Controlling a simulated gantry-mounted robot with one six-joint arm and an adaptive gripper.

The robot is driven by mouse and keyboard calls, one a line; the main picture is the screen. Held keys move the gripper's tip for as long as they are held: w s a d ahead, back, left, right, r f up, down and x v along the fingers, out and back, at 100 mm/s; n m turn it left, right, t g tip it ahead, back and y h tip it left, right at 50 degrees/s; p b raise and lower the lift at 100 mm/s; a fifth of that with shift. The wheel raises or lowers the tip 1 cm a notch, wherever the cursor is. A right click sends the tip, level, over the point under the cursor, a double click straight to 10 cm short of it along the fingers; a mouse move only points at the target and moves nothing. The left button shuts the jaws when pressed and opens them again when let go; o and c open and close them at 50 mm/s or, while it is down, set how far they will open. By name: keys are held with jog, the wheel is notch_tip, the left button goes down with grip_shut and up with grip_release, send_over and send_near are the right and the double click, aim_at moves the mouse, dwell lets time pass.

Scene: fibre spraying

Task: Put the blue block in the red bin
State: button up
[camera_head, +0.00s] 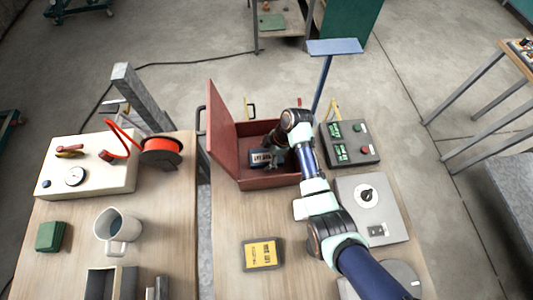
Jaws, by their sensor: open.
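The red bin (223,148) is an open red box with a raised panel on its left, at the back of the right table. My arm reaches from the lower right to the bin. My gripper (262,158) is over or inside the bin's opening, open; its fingertips are hard to make out.
A dark control box (350,143) and a grey panel with a knob (372,208) stand right of the bin. A yellow-labelled case (262,254) lies in front. The left table holds a mug (116,230), a green block (50,236) and an orange spool (161,153).

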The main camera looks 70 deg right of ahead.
jog(key=p+v, duration=0.1)
jog(key=v, duration=1.1)
jog(key=shift+r+p, duration=0.2)
jog(key=shift+p, duration=0.15)
